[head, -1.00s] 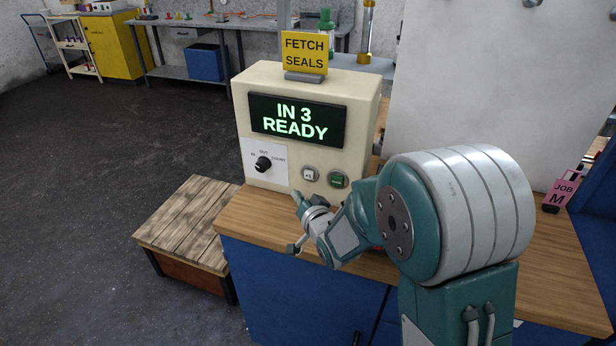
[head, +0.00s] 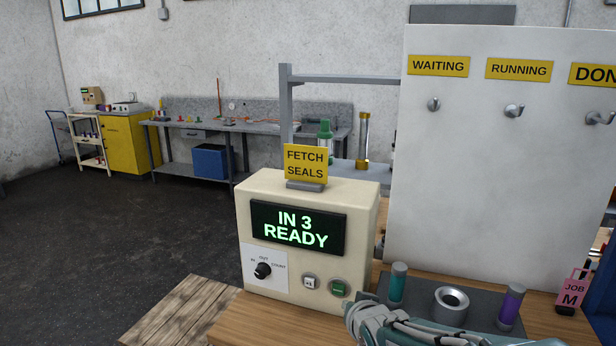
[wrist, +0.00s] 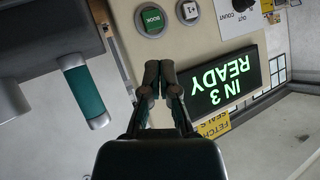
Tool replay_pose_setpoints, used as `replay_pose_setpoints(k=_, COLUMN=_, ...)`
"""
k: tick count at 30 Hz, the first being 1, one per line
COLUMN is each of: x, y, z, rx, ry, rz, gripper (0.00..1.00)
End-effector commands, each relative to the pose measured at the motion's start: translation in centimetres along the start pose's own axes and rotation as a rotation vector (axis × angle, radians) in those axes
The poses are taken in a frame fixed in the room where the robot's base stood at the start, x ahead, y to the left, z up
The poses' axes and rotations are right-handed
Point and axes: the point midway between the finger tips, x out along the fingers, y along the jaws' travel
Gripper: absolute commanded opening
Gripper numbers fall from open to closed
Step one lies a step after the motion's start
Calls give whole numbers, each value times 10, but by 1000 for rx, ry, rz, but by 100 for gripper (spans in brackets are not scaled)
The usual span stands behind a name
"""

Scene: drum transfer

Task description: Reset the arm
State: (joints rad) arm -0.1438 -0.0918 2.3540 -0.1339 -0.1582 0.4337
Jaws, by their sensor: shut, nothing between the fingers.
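My arm shows at the bottom of the head view, low over the wooden bench top; its fingers cannot be made out there. In the wrist view my gripper (wrist: 158,75) is shut and empty, its two fingertips together. It is in front of the cream control box (head: 257,290). The box's display (head: 297,229) reads "IN 3 READY". In the wrist view the display (wrist: 222,85) lies right of the fingers. The green button (wrist: 152,20) and the white button (wrist: 188,11) are beyond the fingertips, apart from them in the picture.
A white board (head: 480,190) with hooks rises behind. A wooden platform (head: 180,312) is at the left.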

Motion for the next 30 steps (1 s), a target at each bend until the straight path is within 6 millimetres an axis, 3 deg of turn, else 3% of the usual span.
replay_pose_setpoints(k=1, x=-19, y=7, z=-2, rx=-16, ry=-22, rz=30, gripper=0)
replay_pose_setpoints(k=8, x=-96, y=37, z=16, rx=-87, ry=-194, rz=145, gripper=0)
replay_pose_setpoints(k=15, x=-178, y=56, z=55, rx=-149, ry=-391, rz=200, gripper=0)
replay_pose_setpoints(k=18, x=-204, y=58, z=70, rx=-168, ry=-457, rz=203, gripper=0)
replay_pose_setpoints(k=22, x=-221, y=60, z=83, rx=-181, ry=-508, rz=202, gripper=0)
replay_pose_setpoints(k=30, x=-223, y=60, z=85, rx=-184, ry=-520, rz=201, gripper=0)
